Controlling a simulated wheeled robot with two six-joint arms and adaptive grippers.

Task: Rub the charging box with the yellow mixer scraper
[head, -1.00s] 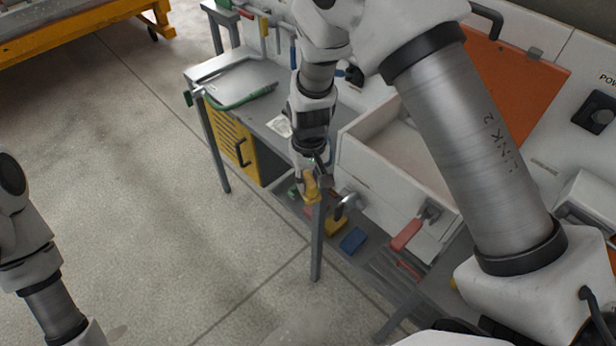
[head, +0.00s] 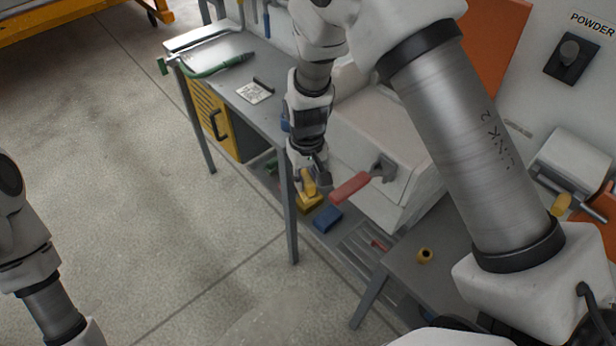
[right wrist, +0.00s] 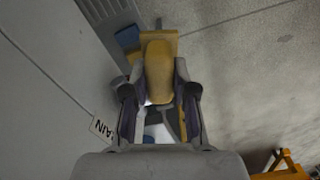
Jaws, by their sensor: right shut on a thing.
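My right gripper (head: 312,172) points down beside the white box and is shut on the yellow mixer scraper (head: 307,185). The large white box (head: 370,125), which looks like the charging box, stands just right of the gripper, partly hidden by my right arm. I cannot tell whether the scraper touches the box. My left gripper is outside the view.
A yellow block (head: 311,203) and a blue block (head: 328,219) lie below the gripper. A grey bench (head: 262,112) with a yellow cabinet (head: 208,112) stands behind. The floor at left is free.

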